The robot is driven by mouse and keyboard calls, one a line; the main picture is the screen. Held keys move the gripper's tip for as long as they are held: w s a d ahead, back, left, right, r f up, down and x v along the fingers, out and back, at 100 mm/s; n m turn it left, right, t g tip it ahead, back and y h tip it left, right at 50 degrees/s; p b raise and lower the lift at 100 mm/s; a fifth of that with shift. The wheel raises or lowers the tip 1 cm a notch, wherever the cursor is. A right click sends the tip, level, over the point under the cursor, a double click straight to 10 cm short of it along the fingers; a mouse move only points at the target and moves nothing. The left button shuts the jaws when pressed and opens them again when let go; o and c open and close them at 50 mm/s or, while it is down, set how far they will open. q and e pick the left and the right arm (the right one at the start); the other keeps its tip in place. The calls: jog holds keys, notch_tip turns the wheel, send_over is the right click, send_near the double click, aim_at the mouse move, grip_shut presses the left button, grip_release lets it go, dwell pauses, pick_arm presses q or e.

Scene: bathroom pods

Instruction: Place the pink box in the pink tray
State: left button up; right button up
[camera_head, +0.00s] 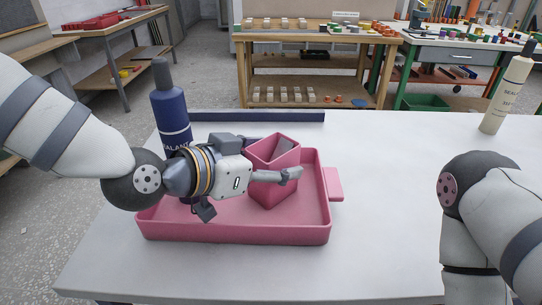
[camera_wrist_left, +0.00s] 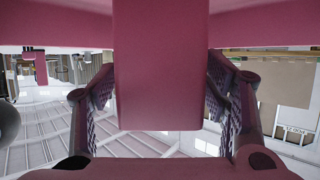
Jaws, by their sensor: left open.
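The pink box (camera_head: 271,152) is open-topped and stands in the pink tray (camera_head: 235,232), toward its right side, looking slightly tilted. My left gripper (camera_head: 289,164) is at the box, with one finger across its near side. In the left wrist view the box (camera_wrist_left: 160,70) lies between the fingers of my open left gripper (camera_wrist_left: 160,112), with a gap on both sides. The box's contact with the tray floor is partly hidden. My right arm shows at the right edge, but its gripper is out of view.
A dark blue sealant bottle (camera_head: 170,105) stands just behind the tray's left side. A cream bottle (camera_head: 507,88) stands at the table's back right. A dark blue strip (camera_head: 260,117) runs along the back edge. The white table (camera_head: 390,190) is clear right of the tray.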

pick_arm(q)
jog(key=p+v, duration=0.2)
jog(key=v, duration=1)
pick_arm(e)
jog(key=shift+t, duration=0.6)
jog(key=w+r, duration=0.2)
jog(key=w, duration=0.1)
jog(key=shift+r, duration=0.4)
pick_arm(q)
jog(key=shift+r, duration=0.1)
